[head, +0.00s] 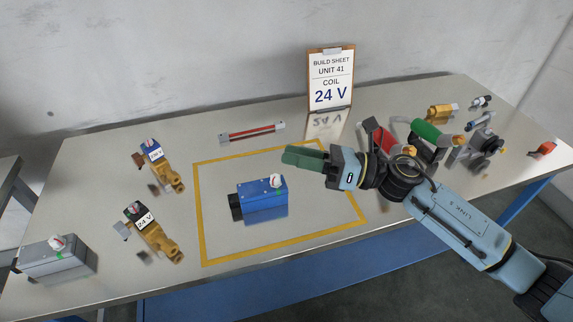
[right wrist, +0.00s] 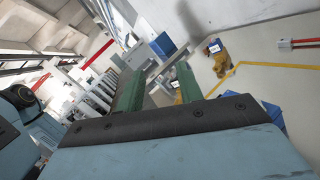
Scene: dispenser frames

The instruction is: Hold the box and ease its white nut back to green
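A blue box (head: 255,206) with a black end on its left lies inside the yellow tape outline on the table. A white nut (head: 276,181) sits on its top near the right end, with a small red spot beside it; I cannot make out any green mark there. My right gripper (head: 288,155) has green fingers and hovers above and to the right of the box, apart from it. The right wrist view shows its fingers (right wrist: 160,70) spread with nothing between them. Part of the blue box (right wrist: 273,114) shows there at the right. My left gripper is not in view.
Two brass valves (head: 168,178) (head: 158,243) lie left of the yellow outline (head: 203,230). A build sheet (head: 331,80) reads 24 V. Several fittings (head: 440,113) crowd the right side.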

